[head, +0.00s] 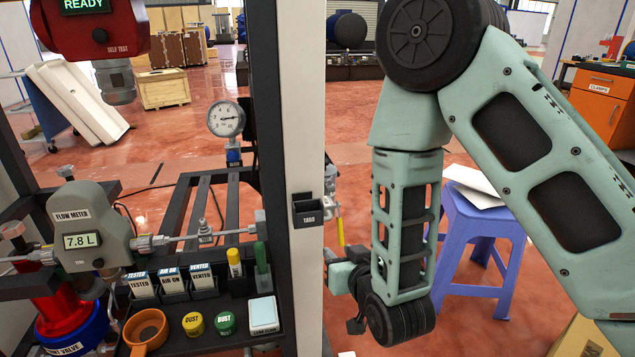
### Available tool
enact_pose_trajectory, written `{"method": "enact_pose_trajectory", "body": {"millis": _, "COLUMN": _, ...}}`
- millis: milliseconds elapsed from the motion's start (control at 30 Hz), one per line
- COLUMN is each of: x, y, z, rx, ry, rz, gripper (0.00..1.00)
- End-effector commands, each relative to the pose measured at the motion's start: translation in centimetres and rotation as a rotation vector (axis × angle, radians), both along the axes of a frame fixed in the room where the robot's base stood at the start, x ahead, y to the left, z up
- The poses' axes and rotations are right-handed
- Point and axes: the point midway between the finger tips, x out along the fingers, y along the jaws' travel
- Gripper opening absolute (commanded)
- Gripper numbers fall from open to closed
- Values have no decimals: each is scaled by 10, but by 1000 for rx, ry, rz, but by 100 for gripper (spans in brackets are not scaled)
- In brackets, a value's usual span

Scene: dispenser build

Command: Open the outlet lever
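A narrow yellow handle (340,232), which looks like the outlet lever, hangs downward below a small metal fitting (333,207) just right of the white post. The post hides whatever lies to its left. My gripper (346,290) is at the end of my green arm, below the yellow handle and close to the post's right edge. It is small and dark here, partly covered by my wrist, and its fingers are not clear. I cannot tell whether it touches anything. The flow meter (84,222) on the left reads 7.8 L.
The white post (306,120) stands upright left of my arm, with a small dark holder (307,210) on it. A dark shelf (200,337) holds labelled tags, caps and markers. A purple stool (468,235) stands behind my arm at right. A pressure gauge (226,118) is left of the post.

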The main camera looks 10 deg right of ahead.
Motion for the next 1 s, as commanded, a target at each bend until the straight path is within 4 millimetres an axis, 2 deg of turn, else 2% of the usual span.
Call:
{"method": "enact_pose_trajectory", "body": {"millis": 33, "x": -1, "y": 6, "z": 16, "rx": 9, "ry": 27, "rz": 15, "gripper": 33}}
{"method": "enact_pose_trajectory", "body": {"millis": 467, "x": -26, "y": 47, "z": 77, "rx": 23, "ry": 297, "rz": 156, "gripper": 33}}
{"method": "enact_pose_trajectory", "body": {"millis": 1000, "x": -82, "y": 76, "z": 157, "rx": -42, "ry": 575, "rz": 336, "gripper": 33}}
